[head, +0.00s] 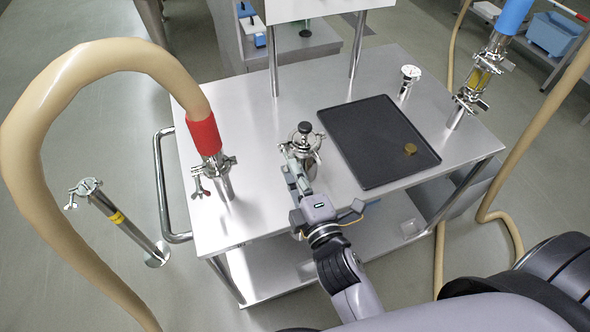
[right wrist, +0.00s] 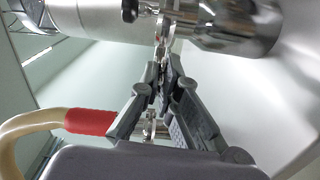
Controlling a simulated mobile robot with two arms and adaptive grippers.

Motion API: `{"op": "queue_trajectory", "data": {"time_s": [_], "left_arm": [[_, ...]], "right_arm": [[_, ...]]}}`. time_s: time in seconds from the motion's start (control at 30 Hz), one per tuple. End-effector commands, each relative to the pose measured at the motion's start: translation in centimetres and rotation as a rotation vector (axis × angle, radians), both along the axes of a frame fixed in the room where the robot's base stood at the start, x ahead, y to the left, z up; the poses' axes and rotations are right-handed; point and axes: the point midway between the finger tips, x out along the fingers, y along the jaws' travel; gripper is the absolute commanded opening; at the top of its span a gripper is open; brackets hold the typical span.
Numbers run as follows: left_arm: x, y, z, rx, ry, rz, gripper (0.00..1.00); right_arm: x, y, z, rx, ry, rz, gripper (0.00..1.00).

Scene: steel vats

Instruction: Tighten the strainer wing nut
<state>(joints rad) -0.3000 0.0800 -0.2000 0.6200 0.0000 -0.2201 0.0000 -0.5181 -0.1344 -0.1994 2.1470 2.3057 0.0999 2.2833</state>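The strainer (head: 304,138) is a short steel fitting with a dark knob on top, standing on the steel table. My right gripper (head: 292,151) is at its left front side and hides part of it. In the right wrist view, the fingertips of my right gripper (right wrist: 163,76) are close together on a thin shiny metal piece, which looks like the wing nut (right wrist: 165,38). It sits beside the polished steel body of the strainer (right wrist: 235,22). The wing nut is too small to make out in the head view. My left gripper is not in view.
The steel table (head: 262,200) also holds a black tray (head: 358,133) with a small brass piece (head: 410,149), and a small steel fitting (head: 410,75). A clamped hose with a red sleeve (head: 204,135) stands left; a blue-sleeved line (head: 513,15) stands right.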

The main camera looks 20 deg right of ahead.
Motion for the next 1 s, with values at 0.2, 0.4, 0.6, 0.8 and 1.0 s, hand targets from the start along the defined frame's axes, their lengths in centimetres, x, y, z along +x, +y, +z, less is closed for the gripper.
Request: {"op": "queue_trajectory", "data": {"time_s": [0.2, 0.4, 0.6, 0.8, 1.0], "left_arm": [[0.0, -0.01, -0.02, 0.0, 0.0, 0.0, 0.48], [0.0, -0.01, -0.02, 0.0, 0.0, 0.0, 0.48], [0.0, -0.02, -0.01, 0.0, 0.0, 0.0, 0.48], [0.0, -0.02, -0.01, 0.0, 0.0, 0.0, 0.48], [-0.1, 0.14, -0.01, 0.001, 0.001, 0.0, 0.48]], "right_arm": [[-0.05, 0.1, -0.21, 0.006, 0.005, 0.001, 0.0], [-0.05, 0.1, -0.21, 0.004, 0.005, 0.001, 0.05], [-0.03, 0.06, -0.13, 0.003, 0.003, 0.001, 0.18], [-0.01, 0.03, -0.06, 0.002, 0.001, 0.0, 0.24], [0.01, 0.01, 0.14, 0.002, 0.0, 0.001, 0.24]]}}
